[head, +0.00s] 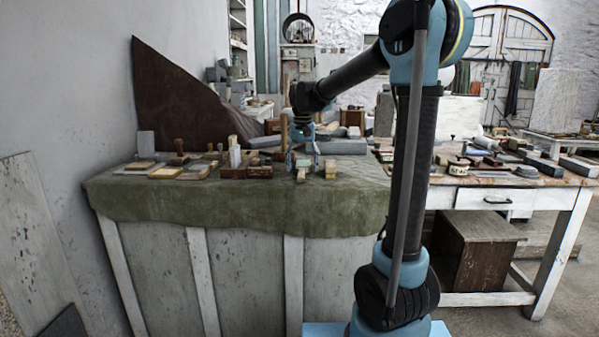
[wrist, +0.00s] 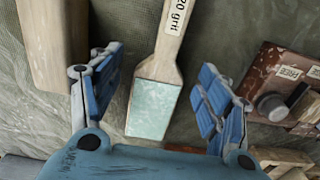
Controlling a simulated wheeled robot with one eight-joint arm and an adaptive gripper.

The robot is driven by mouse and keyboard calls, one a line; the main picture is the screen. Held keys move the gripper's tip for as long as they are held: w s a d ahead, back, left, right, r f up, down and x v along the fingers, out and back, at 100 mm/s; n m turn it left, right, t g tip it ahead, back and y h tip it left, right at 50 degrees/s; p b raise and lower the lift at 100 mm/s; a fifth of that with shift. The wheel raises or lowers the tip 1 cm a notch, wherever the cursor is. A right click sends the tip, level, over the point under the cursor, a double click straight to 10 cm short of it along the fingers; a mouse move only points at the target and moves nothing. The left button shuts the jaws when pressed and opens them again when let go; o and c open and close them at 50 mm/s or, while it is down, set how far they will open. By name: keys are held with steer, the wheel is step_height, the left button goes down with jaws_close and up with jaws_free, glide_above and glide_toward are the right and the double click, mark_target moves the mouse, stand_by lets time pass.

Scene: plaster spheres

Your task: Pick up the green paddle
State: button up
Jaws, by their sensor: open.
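The green paddle (wrist: 153,106) shows in the wrist view, with a pale green face and a light wooden handle that carries a label ending in "20 grit". It lies between the two blue fingers of my gripper (wrist: 157,66), with a gap on each side. My gripper is open and holds nothing. In the head view my gripper (head: 303,150) is low over the cloth-covered table (head: 240,207).
In the wrist view a wooden block (wrist: 55,45) stands close by the left finger. A reddish-brown box (wrist: 268,72) with labels and a knob is near the right finger. In the head view a white worktable (head: 520,182) with many tools stands at the right.

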mark_target(302, 167)
steer(key=shift+f, duration=0.3)
steer(key=shift+c, duration=0.2)
steer(key=c, duration=1.2)
steer(key=shift+o, duration=0.2)
step_height(302, 167, up, 10)
steer(key=o, duration=0.4)
steer(key=c, duration=0.4)
